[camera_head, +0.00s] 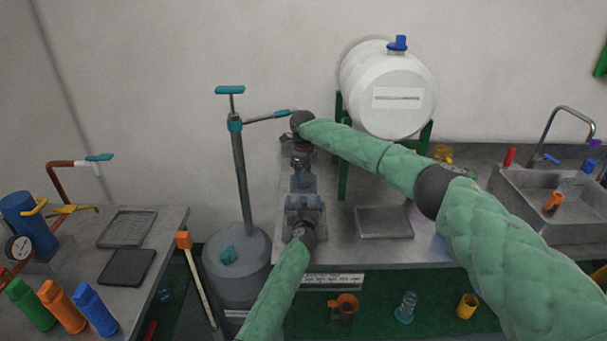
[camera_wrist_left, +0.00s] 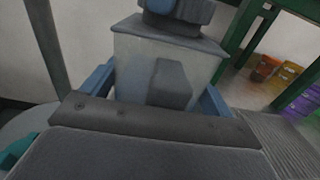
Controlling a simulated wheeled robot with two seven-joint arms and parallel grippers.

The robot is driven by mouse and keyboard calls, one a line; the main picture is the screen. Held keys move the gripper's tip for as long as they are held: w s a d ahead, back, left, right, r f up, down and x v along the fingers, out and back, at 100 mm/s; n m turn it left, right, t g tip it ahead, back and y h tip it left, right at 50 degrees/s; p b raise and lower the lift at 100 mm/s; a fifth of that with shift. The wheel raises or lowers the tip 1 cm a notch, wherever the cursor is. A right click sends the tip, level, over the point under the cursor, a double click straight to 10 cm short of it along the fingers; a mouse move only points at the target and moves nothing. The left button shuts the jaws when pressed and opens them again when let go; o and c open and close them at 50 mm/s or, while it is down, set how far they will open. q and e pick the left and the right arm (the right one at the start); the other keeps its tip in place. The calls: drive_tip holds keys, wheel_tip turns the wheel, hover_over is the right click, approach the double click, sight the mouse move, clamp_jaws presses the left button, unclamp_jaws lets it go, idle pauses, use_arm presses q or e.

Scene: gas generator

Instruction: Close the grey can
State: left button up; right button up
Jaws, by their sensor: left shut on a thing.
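The grey can (camera_wrist_left: 135,58) is a pale, boxy body in the left wrist view, with a flat grey top. My left gripper (camera_wrist_left: 157,92) is shut on it, with a blue finger on either side. In the head view my left gripper (camera_head: 304,202) is over the bench, and the can is mostly hidden by it. My right gripper (camera_head: 302,180) points down from above, just behind the left one. A dark, rounded part sits over the can's top in the left wrist view. Whether the right jaws are open or shut, and where the cap is, cannot be told.
A grey tank with a teal-handled pump (camera_head: 238,255) stands left of my grippers. A white barrel (camera_head: 385,90) rests on a green stand behind. A flat grey tray (camera_head: 384,223) lies to the right, and a sink (camera_head: 560,205) is farther right. Bottles crowd the left bench.

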drive_tip(key=c, duration=0.5)
drive_tip(key=o, duration=1.2)
drive_tip(key=shift+r, duration=0.1)
wheel_tip(320, 180, up, 12)
drive_tip(key=shift+f, duration=0.15)
use_arm(q)
drive_tip(key=o, duration=1.7)
drive_tip(key=shift+s, duration=0.1)
